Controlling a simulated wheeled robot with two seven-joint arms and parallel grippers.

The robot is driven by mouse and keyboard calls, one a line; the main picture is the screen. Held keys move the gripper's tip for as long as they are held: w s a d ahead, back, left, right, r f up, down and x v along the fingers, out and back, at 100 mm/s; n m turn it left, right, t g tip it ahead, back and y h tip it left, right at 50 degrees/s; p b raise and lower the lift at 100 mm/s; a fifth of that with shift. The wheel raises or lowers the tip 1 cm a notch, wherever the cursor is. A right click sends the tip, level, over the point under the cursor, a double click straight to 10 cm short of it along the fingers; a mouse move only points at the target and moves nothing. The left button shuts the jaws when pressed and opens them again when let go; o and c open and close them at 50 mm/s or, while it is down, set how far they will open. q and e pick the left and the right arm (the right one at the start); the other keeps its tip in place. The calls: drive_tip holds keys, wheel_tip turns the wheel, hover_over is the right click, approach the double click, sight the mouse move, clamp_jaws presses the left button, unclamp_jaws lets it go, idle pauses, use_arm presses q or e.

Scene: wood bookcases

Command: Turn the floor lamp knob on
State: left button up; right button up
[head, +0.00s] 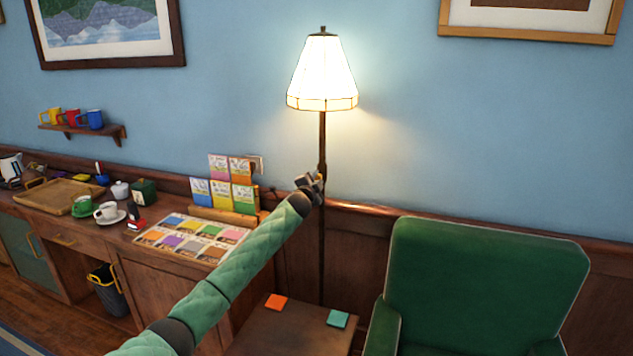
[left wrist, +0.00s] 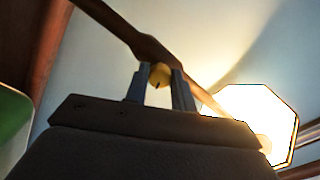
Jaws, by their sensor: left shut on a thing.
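The floor lamp (head: 322,240) stands against the blue wall with a dark thin pole and a glowing cream shade (head: 322,75). The lit shade also shows in the left wrist view (left wrist: 262,115). My left gripper (head: 318,183) is at the pole, below the shade. The knob is hidden behind the gripper in the head view. My right gripper is not in view.
A green armchair (head: 490,280) stands right of the lamp. A low wooden table (head: 290,335) with orange and teal notes is in front of the pole. A wooden counter (head: 60,225) with cups, a tray and cards runs along the left. Mugs sit on a wall shelf (head: 85,130).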

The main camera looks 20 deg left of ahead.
use_arm(q)
drive_tip(key=shift+m, duration=2)
drive_tip(key=o, duration=0.9)
drive_tip(key=shift+o, duration=0.5)
drive_tip(key=shift+s+f, duration=0.1)
drive_tip(key=shift+s, duration=0.1)
drive_tip(key=s+b, duration=0.2)
drive_tip(key=s, duration=0.5)
drive_tip(key=shift+s, duration=0.15)
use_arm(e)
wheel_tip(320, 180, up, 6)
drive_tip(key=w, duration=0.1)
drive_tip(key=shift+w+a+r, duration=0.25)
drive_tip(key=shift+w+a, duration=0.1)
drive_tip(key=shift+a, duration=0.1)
